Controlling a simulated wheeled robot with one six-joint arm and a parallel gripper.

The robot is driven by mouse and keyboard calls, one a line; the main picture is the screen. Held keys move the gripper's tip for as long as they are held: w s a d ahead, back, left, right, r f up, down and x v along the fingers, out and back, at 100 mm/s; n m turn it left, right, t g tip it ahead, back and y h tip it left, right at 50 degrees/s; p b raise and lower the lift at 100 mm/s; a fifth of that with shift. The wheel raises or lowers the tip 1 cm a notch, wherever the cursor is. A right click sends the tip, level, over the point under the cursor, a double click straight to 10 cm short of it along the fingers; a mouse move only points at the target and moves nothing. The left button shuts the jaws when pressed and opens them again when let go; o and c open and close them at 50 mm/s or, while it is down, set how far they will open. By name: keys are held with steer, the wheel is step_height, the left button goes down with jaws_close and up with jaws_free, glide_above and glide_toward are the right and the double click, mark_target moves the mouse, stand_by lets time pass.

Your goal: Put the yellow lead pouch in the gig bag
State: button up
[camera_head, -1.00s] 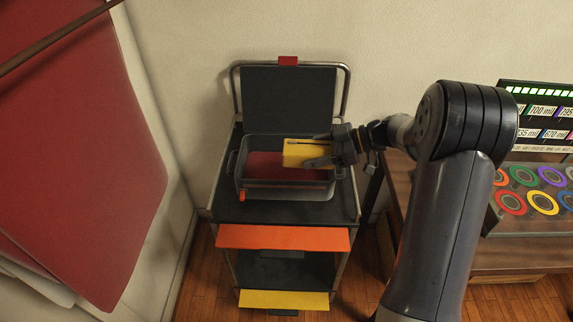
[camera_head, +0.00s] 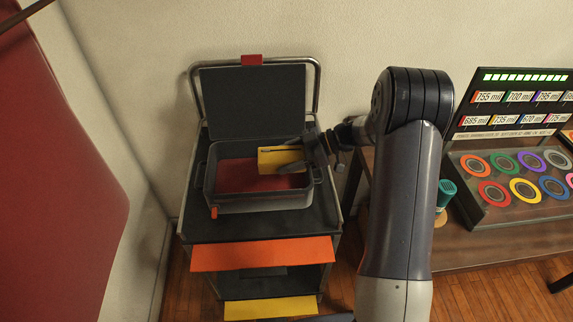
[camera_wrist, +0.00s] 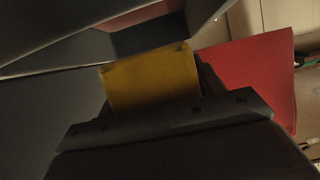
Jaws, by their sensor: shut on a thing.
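The yellow lead pouch (camera_head: 281,158) is held in my gripper (camera_head: 297,156), whose jaws are shut on it. The pouch is over the right part of the open grey gig bag (camera_head: 262,203), which has a red inside and a dark lid standing up behind. I cannot tell for sure how far the pouch is below the bag's rim. In the wrist view the yellow pouch (camera_wrist: 152,78) stands out from between the dark jaws (camera_wrist: 165,125). The jaws hide part of it.
The bag stands on the top shelf of a cart (camera_head: 285,232) with orange and yellow flaps in front. A wooden table (camera_head: 460,255) with a board of coloured rings (camera_head: 525,190) and a teal spool (camera_head: 446,192) is at right. A red panel (camera_head: 60,180) hangs at left.

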steer(key=shift+f, duration=1.45)
steer(key=shift+f, duration=0.35)
steer(key=shift+f, duration=0.25)
steer(key=o, duration=1)
steer(key=shift+r, duration=0.6)
steer(key=v, duration=1.2)
